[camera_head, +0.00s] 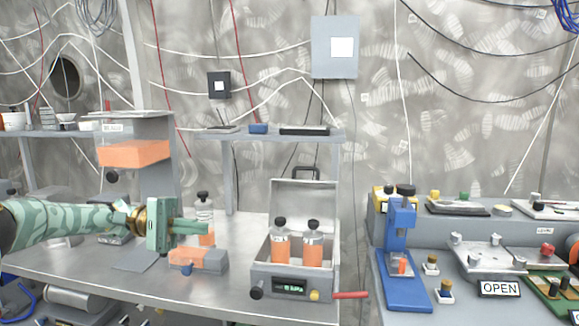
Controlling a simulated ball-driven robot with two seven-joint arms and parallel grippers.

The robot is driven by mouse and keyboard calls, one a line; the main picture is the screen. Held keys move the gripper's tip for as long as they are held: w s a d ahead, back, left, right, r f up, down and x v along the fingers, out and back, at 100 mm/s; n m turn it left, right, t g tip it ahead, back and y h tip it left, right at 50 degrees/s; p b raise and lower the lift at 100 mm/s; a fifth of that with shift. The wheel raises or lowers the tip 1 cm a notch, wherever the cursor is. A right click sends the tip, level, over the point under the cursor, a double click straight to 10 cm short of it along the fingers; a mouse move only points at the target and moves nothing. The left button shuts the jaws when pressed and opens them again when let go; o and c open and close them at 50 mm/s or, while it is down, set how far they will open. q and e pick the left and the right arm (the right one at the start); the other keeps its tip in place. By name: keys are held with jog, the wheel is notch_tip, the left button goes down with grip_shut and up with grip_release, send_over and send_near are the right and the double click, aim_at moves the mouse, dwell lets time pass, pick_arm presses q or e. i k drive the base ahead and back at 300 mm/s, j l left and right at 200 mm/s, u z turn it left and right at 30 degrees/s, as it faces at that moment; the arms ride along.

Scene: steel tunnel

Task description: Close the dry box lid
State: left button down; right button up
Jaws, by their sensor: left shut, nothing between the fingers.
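The dry box (262,283) is a grey case on the steel bench, with a small lit display, a dark knob and a yellow button on its front. Its lid (306,199) stands open and upright at the back, with a dark handle on top. Two orange bottles with black caps (312,250) stand inside and hide part of the interior. My left gripper (207,228) is shut and empty, pointing right, in the picture to the left of the box and apart from it. My right gripper is not in view.
A red handle (350,295) sticks out right from the box front. Another black-capped bottle (205,209) stands behind my left fingers, and an orange-and-grey block (198,259) lies below them. A blue press (403,245) and an OPEN sign (499,289) are on the right.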

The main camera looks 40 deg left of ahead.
aim_at(299, 201)
jog(key=i+j, duration=1.2)
jog(key=i, duration=0.2)
